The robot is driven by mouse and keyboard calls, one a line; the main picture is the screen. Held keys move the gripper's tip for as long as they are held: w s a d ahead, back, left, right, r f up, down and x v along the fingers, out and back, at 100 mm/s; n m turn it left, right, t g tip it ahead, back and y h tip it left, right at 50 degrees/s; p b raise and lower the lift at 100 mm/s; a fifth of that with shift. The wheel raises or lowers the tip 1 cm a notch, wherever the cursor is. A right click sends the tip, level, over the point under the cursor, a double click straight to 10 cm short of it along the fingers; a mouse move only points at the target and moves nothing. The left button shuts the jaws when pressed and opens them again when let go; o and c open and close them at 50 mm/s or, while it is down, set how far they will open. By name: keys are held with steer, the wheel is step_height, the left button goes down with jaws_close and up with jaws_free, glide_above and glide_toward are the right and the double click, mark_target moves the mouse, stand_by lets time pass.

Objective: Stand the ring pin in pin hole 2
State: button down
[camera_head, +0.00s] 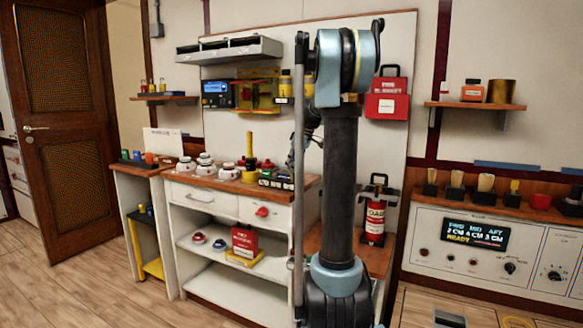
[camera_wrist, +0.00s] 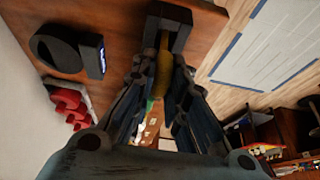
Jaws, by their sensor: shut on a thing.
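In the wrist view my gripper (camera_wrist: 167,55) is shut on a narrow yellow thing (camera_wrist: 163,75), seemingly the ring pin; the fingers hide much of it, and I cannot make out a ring. A dark block (camera_wrist: 170,14) shows at the fingertips, over a brown wooden surface. I cannot tell whether the held thing touches it. I cannot identify pin hole 2 in either view.
In the head view a wooden-topped bench (camera_head: 205,183) carries several white and red parts. A fire extinguisher (camera_head: 374,215) stands right of my arm. A right-hand counter (camera_head: 480,208) holds several dark holders.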

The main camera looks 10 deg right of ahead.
steer(key=shift+f, duration=0.6)
steer(key=c, duration=1.5)
jaws_free()
steer(key=v, duration=1.1)
steer(key=shift+s+d+r, duration=0.1)
steer(key=shift+d+r, duration=0.1)
steer(key=shift+r, duration=0.15)
steer(key=shift+s, duration=0.1)
steer(key=s+a+f+m+h, duration=0.15)
steer(key=s+f, duration=0.25)
steer(key=s, duration=0.4)
steer(key=s+a+f+m, duration=0.2)
steer(key=s+f, duration=0.2)
steer(key=s, duration=0.4)
steer(key=s+a+f+m, duration=0.2)
steer(key=s+f, duration=0.2)
steer(key=s, duration=0.4)
steer(key=s+f+m, duration=0.1)
steer(key=s+f, duration=0.4)
steer(key=f, duration=0.1)
steer(key=s+f+m+h, duration=0.1)
steer(key=s+f+m, duration=0.1)
steer(key=s+f, duration=0.4)
steer(key=s+f+m+h, duration=0.1)
steer(key=s+f+m, duration=0.1)
steer(key=s+f, duration=0.4)
steer(key=shift+s+d+f, duration=0.15)
steer(key=shift+d+f, duration=0.1)
steer(key=shift+d, duration=0.1)
